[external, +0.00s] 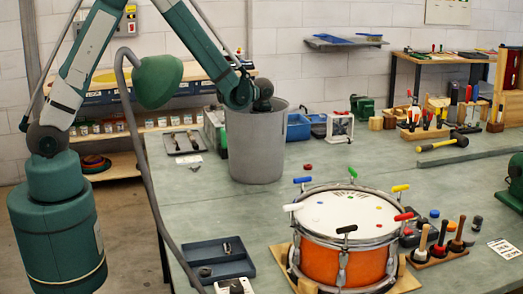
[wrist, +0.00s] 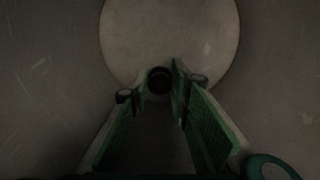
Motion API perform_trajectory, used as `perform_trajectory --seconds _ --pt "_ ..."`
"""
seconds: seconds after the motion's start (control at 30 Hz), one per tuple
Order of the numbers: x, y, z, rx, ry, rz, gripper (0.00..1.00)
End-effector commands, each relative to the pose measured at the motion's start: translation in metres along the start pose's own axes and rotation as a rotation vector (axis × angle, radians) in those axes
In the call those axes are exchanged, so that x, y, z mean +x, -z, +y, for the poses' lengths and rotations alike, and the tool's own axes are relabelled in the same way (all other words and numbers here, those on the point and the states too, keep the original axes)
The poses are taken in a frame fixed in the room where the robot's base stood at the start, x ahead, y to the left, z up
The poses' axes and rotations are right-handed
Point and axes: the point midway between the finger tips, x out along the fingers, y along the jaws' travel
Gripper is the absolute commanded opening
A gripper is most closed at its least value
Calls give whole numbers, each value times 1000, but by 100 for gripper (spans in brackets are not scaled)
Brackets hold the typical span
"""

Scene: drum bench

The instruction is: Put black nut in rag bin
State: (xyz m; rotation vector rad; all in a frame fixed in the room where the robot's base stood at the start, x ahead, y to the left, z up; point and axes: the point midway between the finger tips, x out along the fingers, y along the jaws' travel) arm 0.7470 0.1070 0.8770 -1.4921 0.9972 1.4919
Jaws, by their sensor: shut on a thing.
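The rag bin (external: 256,150) is the tall grey cylinder standing on the bench in the external view. My arm reaches down into its mouth, and the bin wall hides my fingers there. In the wrist view my gripper (wrist: 157,88) points down inside the bin, its green-lined fingers shut on the black nut (wrist: 159,75). The nut is a small dark round piece at the fingertips. The pale round bin floor (wrist: 170,35) shows beyond it, with the dim grey wall around. The height of the nut above the floor is hard to tell.
A drum (external: 340,235) with coloured keys stands in front of the bin. A blue tray (external: 218,262) lies at the front left. Blue boxes (external: 298,127) and a white-framed device (external: 340,127) stand right of the bin.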

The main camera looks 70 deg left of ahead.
Motion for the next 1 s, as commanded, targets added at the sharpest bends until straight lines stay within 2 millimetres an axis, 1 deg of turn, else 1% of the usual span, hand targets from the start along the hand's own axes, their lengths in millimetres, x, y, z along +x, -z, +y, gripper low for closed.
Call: perform_trajectory --seconds 0.03,0.1,0.13,0.47,0.67,0.87,1.0 --pt "1 0 0 0 0 0 22" --pt "1 0 0 0 0 0 32" --pt "0 0 0 0 0 0 35" --pt "0 0 0 0 0 0 35" --pt "-4 0 0 0 0 0 35" --pt "-19 0 0 0 0 0 35" --pt "-36 0 0 0 0 0 35"
